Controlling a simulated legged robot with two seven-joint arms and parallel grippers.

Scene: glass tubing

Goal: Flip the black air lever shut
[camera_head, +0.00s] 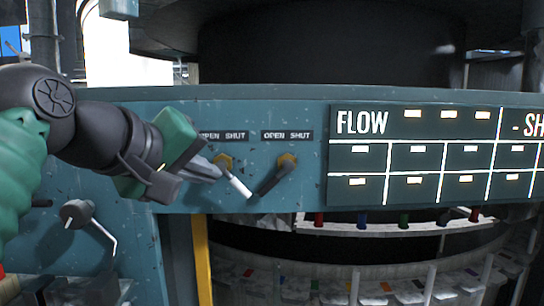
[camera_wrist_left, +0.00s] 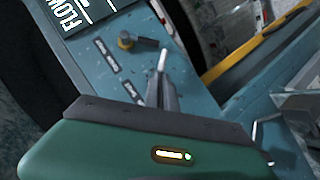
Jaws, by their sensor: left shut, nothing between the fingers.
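The black lever (camera_head: 272,181) hangs from a brass pivot on the teal panel, under the right-hand OPEN SHUT label (camera_head: 287,135). It slants down and to the left, towards the OPEN side. In the left wrist view the black lever (camera_wrist_left: 147,43) lies beyond the white lever. My left gripper (camera_head: 215,172) is shut and empty, its tips at the white lever (camera_head: 239,186) beside it. The left wrist view shows the shut fingers (camera_wrist_left: 161,88) close to the white lever (camera_wrist_left: 163,60); whether they touch it is unclear. My right gripper is not in view.
The white lever slants down and right under the left-hand OPEN SHUT label (camera_head: 222,136), its tip close to the black lever's tip. A dark FLOW board (camera_head: 400,170) is to the right. A handle (camera_head: 90,225) sticks out at lower left. A yellow post (camera_head: 202,260) stands below.

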